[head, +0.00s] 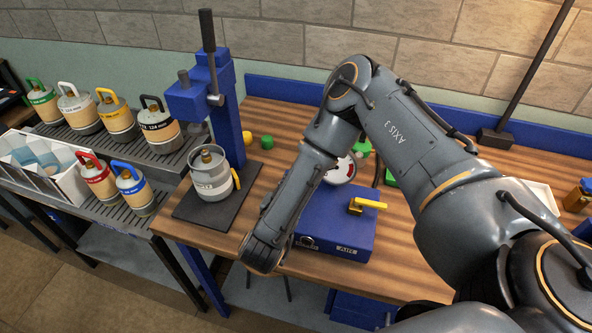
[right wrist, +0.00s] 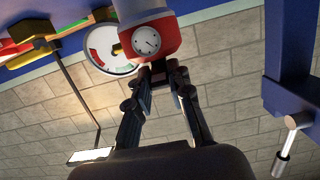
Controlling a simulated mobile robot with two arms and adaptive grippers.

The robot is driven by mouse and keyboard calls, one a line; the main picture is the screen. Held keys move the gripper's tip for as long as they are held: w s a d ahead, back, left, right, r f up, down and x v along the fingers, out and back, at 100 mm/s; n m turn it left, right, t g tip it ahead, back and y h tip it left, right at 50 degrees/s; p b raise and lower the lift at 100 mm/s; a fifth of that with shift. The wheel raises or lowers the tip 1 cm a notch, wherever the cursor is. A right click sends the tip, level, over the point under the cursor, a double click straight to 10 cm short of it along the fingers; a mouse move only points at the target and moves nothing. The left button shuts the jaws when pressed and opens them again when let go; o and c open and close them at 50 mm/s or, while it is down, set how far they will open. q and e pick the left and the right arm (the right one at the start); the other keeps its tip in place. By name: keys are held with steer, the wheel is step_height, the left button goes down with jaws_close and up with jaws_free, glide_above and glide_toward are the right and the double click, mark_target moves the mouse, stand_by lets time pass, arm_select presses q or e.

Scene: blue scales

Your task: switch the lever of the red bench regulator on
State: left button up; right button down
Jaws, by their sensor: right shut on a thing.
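The red bench regulator (right wrist: 150,40) shows at the top of the right wrist view, with a small round white gauge on its face and a pale cylindrical part above it in the picture. My right gripper (right wrist: 158,74) has its fingertips together at the lower edge of this red body, shut on a small dark part there. The lever cannot be made out apart from the fingers. In the head view my right arm crosses the bench and hides its own gripper and the red regulator. My left gripper is not in view.
A blue box (head: 335,238) with a yellow handle (head: 367,204) stands beside my forearm. A grey gas cylinder (head: 211,184) stands on a dark mat (head: 188,207) by a blue post (head: 228,115). A large dial (head: 341,170) is behind the arm. Several cylinders fill the left rack.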

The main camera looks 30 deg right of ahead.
steer(key=shift+s+a+f, duration=0.1)
steer(key=shift+f, duration=0.15)
stand_by(0.4)
steer(key=c, duration=1.2)
jaws_free()
steer(key=shift+r, duration=0.1)
step_height(320, 180, up, 10)
steer(key=shift+f, duration=0.1)
